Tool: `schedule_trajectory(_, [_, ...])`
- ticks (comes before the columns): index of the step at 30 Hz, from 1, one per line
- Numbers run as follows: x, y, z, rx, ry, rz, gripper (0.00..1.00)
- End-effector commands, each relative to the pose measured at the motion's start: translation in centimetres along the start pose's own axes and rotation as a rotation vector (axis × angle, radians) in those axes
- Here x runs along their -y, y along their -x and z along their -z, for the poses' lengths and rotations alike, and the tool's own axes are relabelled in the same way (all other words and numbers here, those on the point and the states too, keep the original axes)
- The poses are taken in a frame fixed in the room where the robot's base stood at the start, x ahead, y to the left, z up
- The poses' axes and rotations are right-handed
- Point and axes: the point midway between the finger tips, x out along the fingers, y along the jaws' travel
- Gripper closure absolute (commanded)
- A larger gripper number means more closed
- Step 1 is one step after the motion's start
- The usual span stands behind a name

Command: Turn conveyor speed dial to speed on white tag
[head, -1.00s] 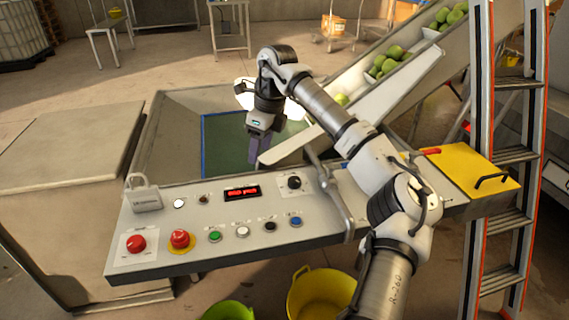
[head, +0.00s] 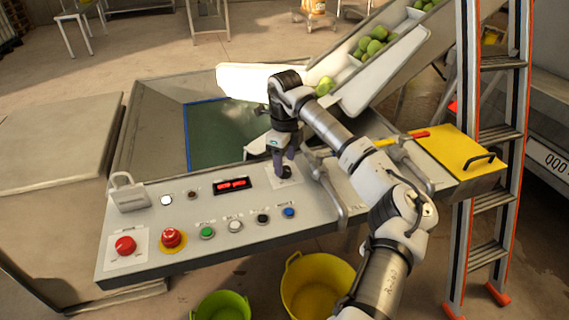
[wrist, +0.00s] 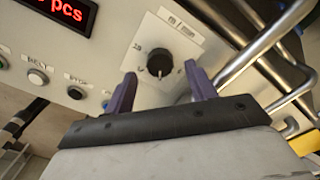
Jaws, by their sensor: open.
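The speed dial is a black knob (wrist: 159,64) on a white scale plate in the wrist view. Its scale marks are too small to read fully. In the head view the knob (head: 284,172) is at the panel's upper right, partly hidden by my gripper (head: 284,157). In the wrist view my gripper (wrist: 160,85) is open, its two purple fingers on either side of the knob's near edge, with clear gaps. A white label (wrist: 181,24) with unreadable markings lies just beyond the dial. I cannot tell whether it is the white tag.
A metal handrail (head: 328,190) stands close right of the dial. A red display (head: 232,185) and several buttons share the panel, with a red mushroom button (head: 171,238) at left. A yellow bucket (head: 316,284) stands below.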

Motion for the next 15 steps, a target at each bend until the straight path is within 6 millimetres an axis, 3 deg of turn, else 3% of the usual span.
schedule_trajectory(6, [0.0,-2.1,0.0,0.0,0.001,-0.002,0.44])
schedule_trajectory(15, [0.0,-2.4,0.0,0.0,0.001,0.0,0.44])
